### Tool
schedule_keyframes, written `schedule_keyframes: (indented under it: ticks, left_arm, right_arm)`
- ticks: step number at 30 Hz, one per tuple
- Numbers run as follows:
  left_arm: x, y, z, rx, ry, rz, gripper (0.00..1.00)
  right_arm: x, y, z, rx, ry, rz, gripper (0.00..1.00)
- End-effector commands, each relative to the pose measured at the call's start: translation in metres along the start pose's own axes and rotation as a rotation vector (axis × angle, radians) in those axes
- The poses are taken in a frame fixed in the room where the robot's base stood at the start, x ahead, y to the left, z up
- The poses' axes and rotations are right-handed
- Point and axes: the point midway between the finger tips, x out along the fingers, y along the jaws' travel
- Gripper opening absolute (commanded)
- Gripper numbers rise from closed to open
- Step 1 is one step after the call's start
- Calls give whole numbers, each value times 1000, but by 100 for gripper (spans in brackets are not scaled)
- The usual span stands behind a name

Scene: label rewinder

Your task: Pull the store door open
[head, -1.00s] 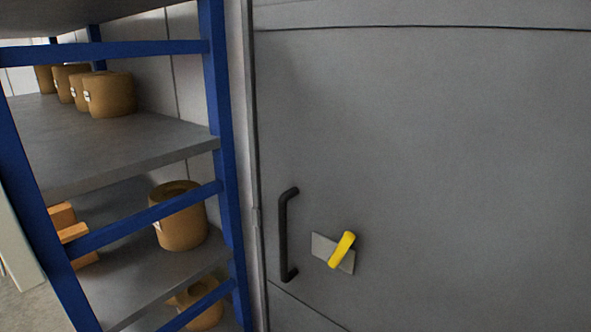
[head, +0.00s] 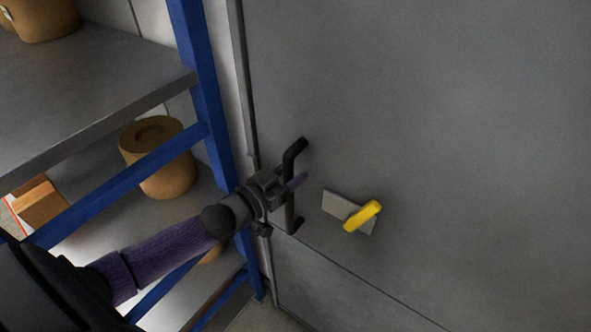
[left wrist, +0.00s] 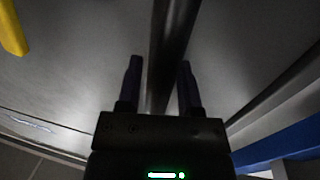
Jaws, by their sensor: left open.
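The store door (head: 430,130) is a large grey panel that looks shut in its frame. Its dark bar handle (head: 294,152) stands upright near the door's left edge. A yellow lever (head: 362,216) on a light plate sits right of the handle. My left gripper (head: 296,182) is at the handle in the head view and hides its middle. In the left wrist view the open fingers (left wrist: 159,75) stand on either side of the dark handle bar (left wrist: 172,40), with gaps showing beside it. The yellow lever also shows at the upper left there (left wrist: 12,28). My right gripper is not seen.
A blue-framed shelf rack (head: 205,95) stands close on the left, beside my left arm. It holds brown rolls (head: 160,170) and an orange-brown box (head: 40,203). The door face to the right is clear.

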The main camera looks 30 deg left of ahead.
Motion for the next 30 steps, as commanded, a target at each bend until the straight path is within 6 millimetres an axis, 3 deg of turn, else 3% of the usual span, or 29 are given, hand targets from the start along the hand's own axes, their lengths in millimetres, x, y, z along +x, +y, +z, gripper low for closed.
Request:
schedule_keyframes:
  ticks: [4, 12, 13, 19, 30]
  left_arm:
    - [11, 0, 0, 1, 1, 0, 46]
    - [13, 0, 0, 1, -1, 0, 46]
    - [13, 0, 0, 1, -1, 0, 44]
    - [13, 0, 0, 1, -1, 0, 2]
    - [12, 0, 0, 1, -1, 0, 0]
  right_arm:
    - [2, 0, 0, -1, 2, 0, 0]
    - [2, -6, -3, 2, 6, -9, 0]
    - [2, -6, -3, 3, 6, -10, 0]
    - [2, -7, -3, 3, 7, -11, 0]
    - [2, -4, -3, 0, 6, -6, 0]
